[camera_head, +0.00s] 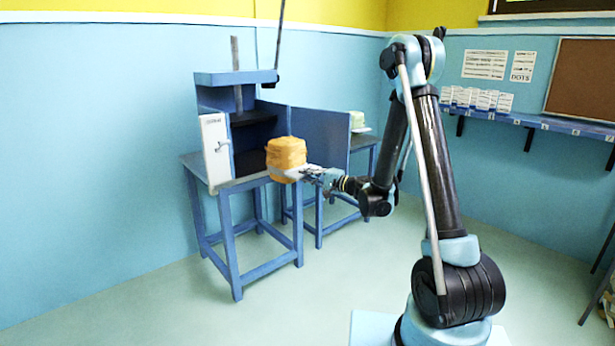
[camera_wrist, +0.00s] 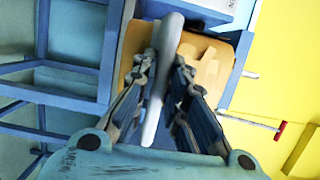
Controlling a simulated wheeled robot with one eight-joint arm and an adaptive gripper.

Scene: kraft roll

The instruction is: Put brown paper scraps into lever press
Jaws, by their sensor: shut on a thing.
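The brown paper scraps (camera_head: 286,152) form an orange-brown stacked bundle on a pale, flat tray (camera_head: 284,175). My gripper (camera_head: 318,175) is shut on the right edge of this tray and holds it level in front of the lever press (camera_head: 237,78). In the wrist view the tray (camera_wrist: 168,40) shows edge-on between the fingers of my gripper (camera_wrist: 163,72), with the scraps (camera_wrist: 208,62) beside it. The blue press has an open chamber; its blue door (camera_head: 318,135) stands swung open to the right. The bundle hides part of the chamber and door.
The press stands on a blue table (camera_head: 228,208). A second blue table behind it holds a pale green item (camera_head: 357,119). A wall shelf (camera_head: 545,124) with several white containers is at the right. The floor (camera_head: 200,310) in front is clear.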

